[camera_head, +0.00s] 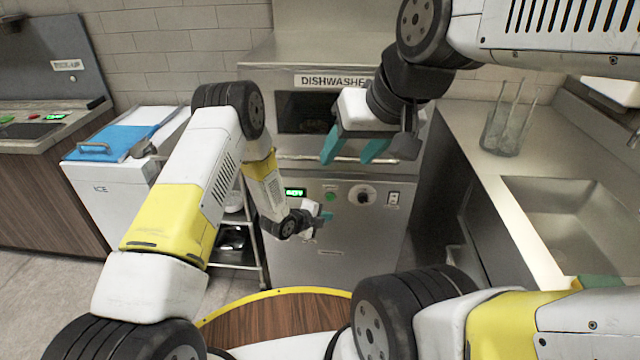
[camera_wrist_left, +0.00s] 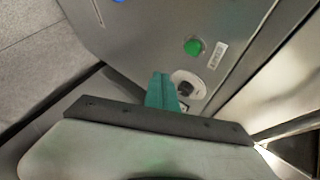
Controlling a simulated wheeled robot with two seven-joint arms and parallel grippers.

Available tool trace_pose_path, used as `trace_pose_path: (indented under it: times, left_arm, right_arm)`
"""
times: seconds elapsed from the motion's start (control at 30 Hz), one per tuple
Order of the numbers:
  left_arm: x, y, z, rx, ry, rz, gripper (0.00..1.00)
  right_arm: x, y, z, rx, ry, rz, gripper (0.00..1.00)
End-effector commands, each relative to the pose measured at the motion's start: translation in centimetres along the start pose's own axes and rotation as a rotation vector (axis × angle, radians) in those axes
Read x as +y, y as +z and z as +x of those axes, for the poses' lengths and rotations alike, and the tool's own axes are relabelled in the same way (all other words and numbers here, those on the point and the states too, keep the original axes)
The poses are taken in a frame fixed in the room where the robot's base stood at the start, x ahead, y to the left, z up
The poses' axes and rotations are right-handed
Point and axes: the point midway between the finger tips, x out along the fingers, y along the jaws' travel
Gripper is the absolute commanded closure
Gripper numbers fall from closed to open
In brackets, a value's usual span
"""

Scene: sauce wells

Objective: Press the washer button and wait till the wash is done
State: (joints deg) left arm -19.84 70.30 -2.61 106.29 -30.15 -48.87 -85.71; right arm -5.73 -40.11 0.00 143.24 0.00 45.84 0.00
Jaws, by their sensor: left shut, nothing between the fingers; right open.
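The dishwasher (camera_head: 325,250) is a steel cabinet with a dark opening under its "DISHWASHER" sign. Its front panel has a lit green display (camera_head: 295,192), a round green button (camera_head: 331,197), a dial (camera_head: 362,196) and a switch (camera_head: 393,198). My left gripper (camera_head: 326,216) is shut and empty, just below the green button in the head view. In the left wrist view its teal fingers (camera_wrist_left: 162,88) are together, with the green button (camera_wrist_left: 193,46) beyond their tips, apart from them, and the dial (camera_wrist_left: 187,86) beside them. My right gripper (camera_head: 350,150) is open and empty before the dishwasher opening.
A steel counter with a sink (camera_head: 565,215) and a clear container (camera_head: 506,130) stands at the right. A white ice bin (camera_head: 105,200) with a blue lid stands at the left. A rack (camera_head: 237,240) is beside the dishwasher.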

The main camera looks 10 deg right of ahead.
Motion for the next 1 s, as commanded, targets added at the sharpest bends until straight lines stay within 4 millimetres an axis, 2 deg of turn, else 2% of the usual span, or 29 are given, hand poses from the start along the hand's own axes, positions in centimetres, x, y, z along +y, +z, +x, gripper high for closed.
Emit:
trace_pose_path:
  times: [0.2,0.4,1.0]
  left_arm:
    - [-1.7,1.7,2.2,-0.001,-0.003,0.001,1.00]
    - [-2.6,2.6,3.6,0.000,-0.001,0.000,1.00]
    - [-3.0,3.0,4.2,0.000,0.000,0.000,1.00]
  right_arm:
    - [0.0,0.0,0.0,0.000,0.000,0.000,0.45]
    - [0.0,0.0,0.0,0.000,0.000,0.000,0.45]
    - [0.0,0.0,0.0,0.000,0.000,0.000,0.45]
